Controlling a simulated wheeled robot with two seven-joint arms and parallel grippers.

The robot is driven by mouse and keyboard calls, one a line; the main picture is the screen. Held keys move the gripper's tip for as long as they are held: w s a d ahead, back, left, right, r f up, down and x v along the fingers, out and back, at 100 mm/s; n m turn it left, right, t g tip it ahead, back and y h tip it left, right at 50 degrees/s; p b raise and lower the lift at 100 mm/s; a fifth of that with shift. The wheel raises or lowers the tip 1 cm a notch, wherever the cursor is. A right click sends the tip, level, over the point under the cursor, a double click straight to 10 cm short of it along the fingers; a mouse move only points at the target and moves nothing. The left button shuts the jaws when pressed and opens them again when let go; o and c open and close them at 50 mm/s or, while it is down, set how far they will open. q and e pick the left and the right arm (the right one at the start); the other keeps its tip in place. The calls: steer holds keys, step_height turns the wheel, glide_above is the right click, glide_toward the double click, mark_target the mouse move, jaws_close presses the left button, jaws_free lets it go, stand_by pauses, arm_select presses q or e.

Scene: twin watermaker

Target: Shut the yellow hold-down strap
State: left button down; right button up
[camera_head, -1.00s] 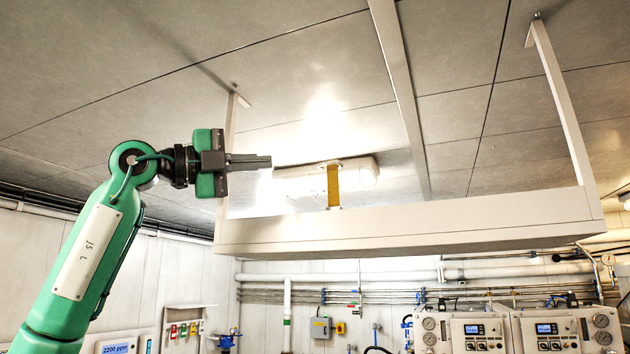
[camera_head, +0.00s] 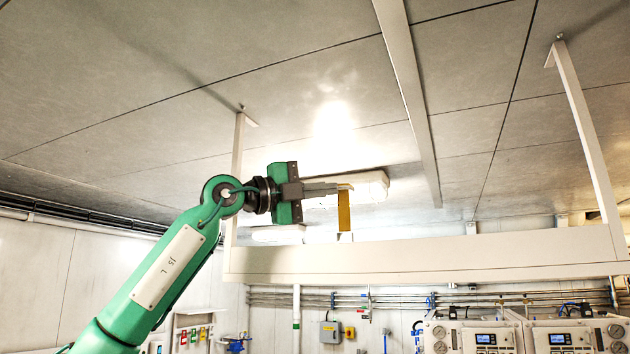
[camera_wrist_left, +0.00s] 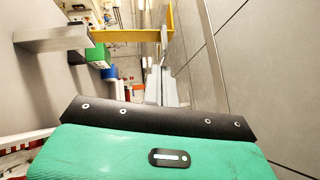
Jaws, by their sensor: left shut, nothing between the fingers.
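The yellow hold-down strap (camera_head: 344,211) stands upright above the front edge of the white hanging shelf (camera_head: 430,262), under the ceiling. In the left wrist view the strap (camera_wrist_left: 130,36) runs sideways from the pale shelf edge (camera_wrist_left: 50,38) toward my fingers. My left gripper (camera_head: 338,187) is shut and empty, pointing right. Its fingertips overlap the strap's top end in the head view; I cannot tell whether they touch it. In the left wrist view the fingers (camera_wrist_left: 165,85) reach up close to the strap's free end. My right gripper is out of view.
White hanger posts (camera_head: 580,130) hold the shelf from the ceiling. A white light fixture (camera_head: 370,187) sits on the ceiling behind the strap. A green box (camera_wrist_left: 97,52) shows below the strap in the left wrist view. Machine panels (camera_head: 480,338) stand below right.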

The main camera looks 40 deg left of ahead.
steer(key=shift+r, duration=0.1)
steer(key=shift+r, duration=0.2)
